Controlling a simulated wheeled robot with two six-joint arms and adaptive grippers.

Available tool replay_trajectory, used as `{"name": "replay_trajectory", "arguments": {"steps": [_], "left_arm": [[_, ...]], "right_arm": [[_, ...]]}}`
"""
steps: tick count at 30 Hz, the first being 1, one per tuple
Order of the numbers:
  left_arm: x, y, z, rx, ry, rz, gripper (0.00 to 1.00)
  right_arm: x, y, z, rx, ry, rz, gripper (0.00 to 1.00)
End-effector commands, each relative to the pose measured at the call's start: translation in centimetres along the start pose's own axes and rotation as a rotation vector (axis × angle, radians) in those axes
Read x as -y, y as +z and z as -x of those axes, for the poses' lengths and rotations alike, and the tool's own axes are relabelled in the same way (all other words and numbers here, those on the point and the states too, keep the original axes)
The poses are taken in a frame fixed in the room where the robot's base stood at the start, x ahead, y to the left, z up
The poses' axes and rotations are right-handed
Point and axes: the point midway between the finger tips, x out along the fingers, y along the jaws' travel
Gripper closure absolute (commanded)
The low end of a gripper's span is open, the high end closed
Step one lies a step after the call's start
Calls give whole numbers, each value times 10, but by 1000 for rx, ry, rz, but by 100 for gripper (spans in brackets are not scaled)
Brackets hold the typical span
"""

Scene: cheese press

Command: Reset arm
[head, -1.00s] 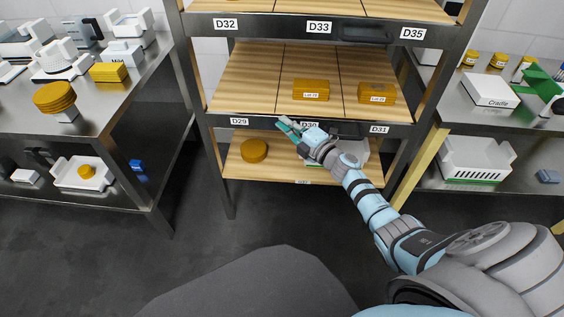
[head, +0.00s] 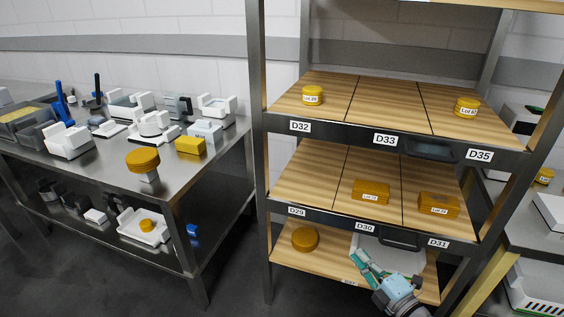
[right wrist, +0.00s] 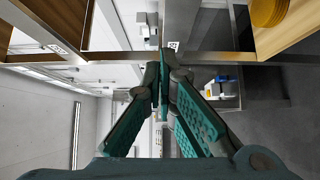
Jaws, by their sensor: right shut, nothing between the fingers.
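My right gripper (head: 368,271) is low in the head view, in front of the rack's lower shelf, below the D30 label. Its teal fingers are shut with nothing between them. In the right wrist view, the fingers (right wrist: 163,100) meet near the middle of the picture. My left gripper is in neither view. The shelf rack (head: 390,143) stands in front of me, with its wooden boards and black label rails.
Cheese blocks (head: 371,192) and wheels (head: 306,239) sit on the rack shelves. A white bin (head: 400,257) stands behind my right gripper. A steel table (head: 100,172) with equipment is at left, another bench (head: 525,225) at right. Floor shows between the table and rack.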

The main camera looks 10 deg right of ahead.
Motion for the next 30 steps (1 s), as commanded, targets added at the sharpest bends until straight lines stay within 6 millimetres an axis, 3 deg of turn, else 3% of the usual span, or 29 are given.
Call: {"name": "replay_trajectory", "arguments": {"steps": [2, 4, 5, 8, 9, 11, 12, 15, 18, 23, 24, 27, 30], "left_arm": [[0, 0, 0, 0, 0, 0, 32], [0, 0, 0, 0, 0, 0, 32], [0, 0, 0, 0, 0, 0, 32], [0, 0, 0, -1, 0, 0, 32], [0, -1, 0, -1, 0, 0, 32], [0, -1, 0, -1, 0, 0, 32], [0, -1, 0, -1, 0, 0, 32], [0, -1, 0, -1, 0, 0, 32], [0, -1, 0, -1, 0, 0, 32], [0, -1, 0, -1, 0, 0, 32], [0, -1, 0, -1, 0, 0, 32], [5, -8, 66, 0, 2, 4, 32], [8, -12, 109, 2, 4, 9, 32]], "right_arm": [[5, 7, 1, 31, -20, -73, 100], [31, 28, 8, 116, -83, -200, 100], [48, 38, 14, 166, -119, -269, 100], [131, 62, 54, 384, -270, -547, 100], [169, 64, 79, 484, -336, -659, 100], [224, 60, 121, 637, -431, -816, 100], [256, 52, 152, 735, -491, -905, 100], [320, 19, 226, 953, -624, -1078, 100], [362, -24, 295, 1135, -742, -1196, 100], [399, -106, 388, 1322, -926, -1293, 100], [403, -133, 403, 1335, -965, -1315, 100], [336, -133, 403, 1334, -963, -1316, 100], [293, -138, 404, 1336, -966, -1323, 100]]}}
